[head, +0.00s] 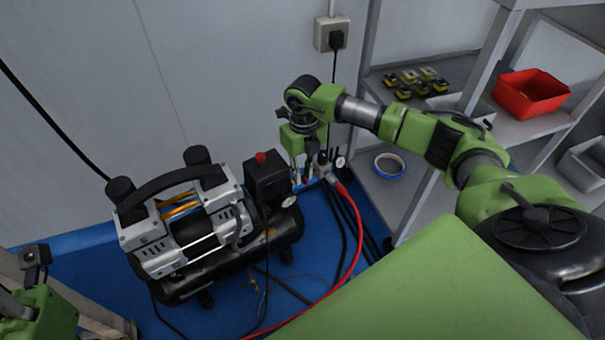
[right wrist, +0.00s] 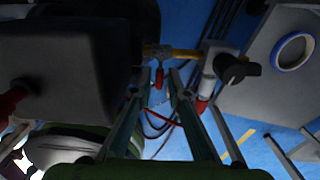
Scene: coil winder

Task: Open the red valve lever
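The red valve lever (right wrist: 159,77) shows in the right wrist view as a small red handle hanging below a brass fitting (right wrist: 171,53). My right gripper (right wrist: 156,88) is open. Its two fingers are apart, and the lever shows in the gap between their tips; I cannot tell whether either finger touches it. In the head view my right gripper (head: 312,174) points down just right of the compressor's black box, and it hides the lever there. At the lower left of the head view a green part of my left arm shows, but no left fingers are seen.
The air compressor (head: 190,235) stands on the blue floor, with a red-knobbed black box (head: 268,178). A red hose (head: 352,245) and black cables run past it. Grey shelves (head: 405,205) on the right hold a blue-and-white roll (head: 389,166) and a red bin (head: 531,94).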

